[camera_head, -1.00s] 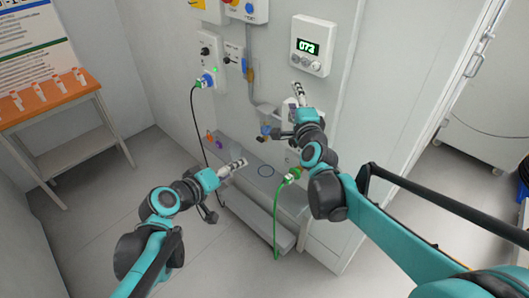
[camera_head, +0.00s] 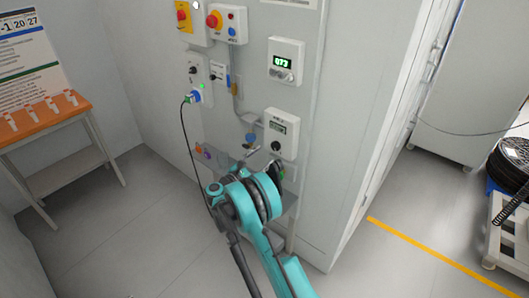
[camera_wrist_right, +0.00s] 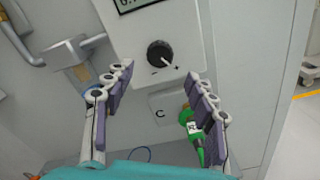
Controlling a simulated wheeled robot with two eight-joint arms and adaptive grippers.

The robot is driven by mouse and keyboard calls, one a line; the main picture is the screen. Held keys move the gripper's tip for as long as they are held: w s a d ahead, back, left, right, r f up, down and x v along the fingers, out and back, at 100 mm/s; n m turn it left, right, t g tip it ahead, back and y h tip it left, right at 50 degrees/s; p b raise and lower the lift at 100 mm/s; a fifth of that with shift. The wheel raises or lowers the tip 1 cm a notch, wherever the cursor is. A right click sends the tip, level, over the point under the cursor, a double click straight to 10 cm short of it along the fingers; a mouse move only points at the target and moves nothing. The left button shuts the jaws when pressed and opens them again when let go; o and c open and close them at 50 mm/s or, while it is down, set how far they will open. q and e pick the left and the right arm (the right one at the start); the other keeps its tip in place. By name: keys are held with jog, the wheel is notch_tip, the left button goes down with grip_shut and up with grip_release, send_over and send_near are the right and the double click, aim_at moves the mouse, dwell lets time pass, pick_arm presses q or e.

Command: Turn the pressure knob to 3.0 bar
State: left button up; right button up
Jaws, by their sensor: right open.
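The pressure knob (camera_wrist_right: 159,53) is black with a pale pointer, on a white wall box below a display (camera_wrist_right: 143,3). In the right wrist view its pointer aims down and right, towards a plus mark. The display is cut off at the top of that view. In the head view the knob (camera_head: 275,147) sits on the lower right box, its display too small to read. My right gripper (camera_wrist_right: 158,88) is open and empty, its fingers on either side below the knob, apart from it. In the head view my right arm partly hides the gripper (camera_head: 262,163). My left gripper is out of view.
Below the box are a plate marked C (camera_wrist_right: 162,106) and a green plug (camera_wrist_right: 194,132). A metal bracket (camera_wrist_right: 75,52) juts out left of the box. Another display box (camera_head: 285,62) and a red emergency button (camera_head: 213,20) are higher on the wall.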

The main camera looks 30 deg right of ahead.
aim_at(274, 148)
jog(key=b+x, duration=0.1)
jog(key=x, duration=0.5)
jog(key=shift+w+d, duration=0.1)
jog(key=shift+d, duration=0.2)
jog(key=shift+c, duration=0.4)
jog(key=c, duration=1.1)
